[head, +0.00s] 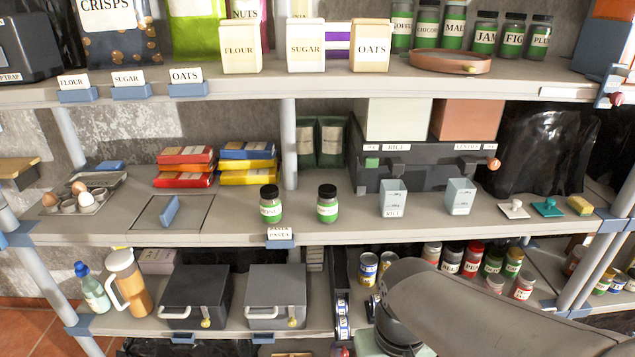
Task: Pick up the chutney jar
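I cannot pick out a jar whose label clearly reads chutney. Two dark-lidded glass jars with green contents and white labels stand upright on the middle shelf, a left jar (270,204) and a right jar (327,204); their small labels are hard to read. Similar green-labelled jars stand on the top shelf, among them a jam jar (485,33) and a fig jar (512,36). More small jars (452,260) stand on the lower shelf, with labels too small to read surely. My arm reaches in at the lower right; its gripper fingers are not visible.
The middle shelf (340,235) has free room around the two jars. A grey bin (394,200) labelled rice stands to their right, and stacked packets (247,165) behind left. A shelf post (289,140) rises behind them.

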